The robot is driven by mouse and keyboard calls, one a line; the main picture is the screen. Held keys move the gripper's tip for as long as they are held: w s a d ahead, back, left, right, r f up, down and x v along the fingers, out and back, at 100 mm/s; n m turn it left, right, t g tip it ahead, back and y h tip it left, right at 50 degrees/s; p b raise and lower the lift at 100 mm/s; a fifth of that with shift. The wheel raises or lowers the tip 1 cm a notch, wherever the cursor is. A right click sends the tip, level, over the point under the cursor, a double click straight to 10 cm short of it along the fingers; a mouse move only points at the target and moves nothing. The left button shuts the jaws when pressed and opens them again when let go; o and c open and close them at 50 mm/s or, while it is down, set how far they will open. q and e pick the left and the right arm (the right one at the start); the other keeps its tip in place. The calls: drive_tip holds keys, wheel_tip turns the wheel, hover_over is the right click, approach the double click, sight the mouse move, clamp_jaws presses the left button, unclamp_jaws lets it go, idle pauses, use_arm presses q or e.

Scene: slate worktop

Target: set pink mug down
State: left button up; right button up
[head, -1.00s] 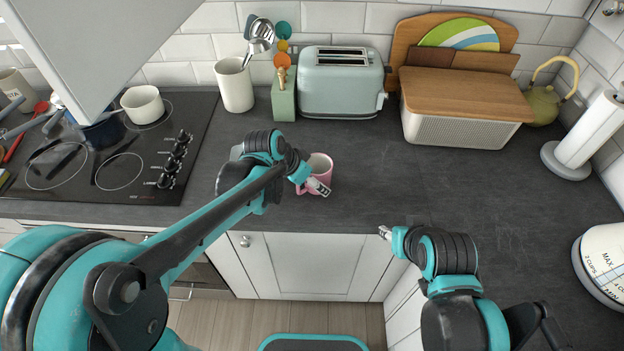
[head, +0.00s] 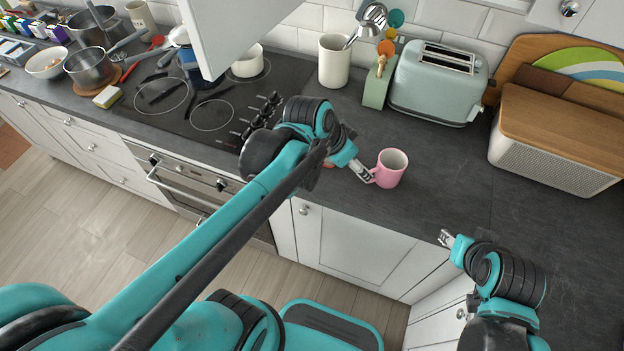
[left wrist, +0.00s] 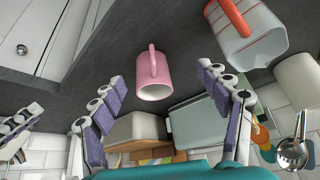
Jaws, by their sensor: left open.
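The pink mug (head: 392,170) stands upright on the slate worktop (head: 440,180), its handle toward my left gripper. My left gripper (head: 364,173) is open just left of the mug, close to the handle. In the left wrist view the mug (left wrist: 153,78) shows between and beyond the spread fingers (left wrist: 162,85), clear of both, with its handle toward the camera. My right gripper (head: 446,239) is over the front edge of the worktop, away from the mug; its finger opening is too small to judge.
A jug with red markings (left wrist: 246,32) stands near the mug, mostly hidden behind my left gripper in the head view. The toaster (head: 437,82), green block (head: 377,84) and utensil crock (head: 334,62) stand behind. The hob (head: 205,100) is left; worktop right of the mug is clear.

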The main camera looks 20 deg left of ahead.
use_arm(q)
drive_tip(key=s+a+f+n+t+y, duration=0.1)
drive_tip(key=s+a+n+t+y, duration=0.1)
drive_tip(key=s+a+n, duration=0.4)
drive_tip(key=s+a+y, duration=0.1)
drive_tip(key=s+a, duration=0.1)
drive_tip(key=s, duration=0.2)
drive_tip(key=shift+a+f+n, duration=0.3)
drive_tip(key=shift+f, duration=0.1)
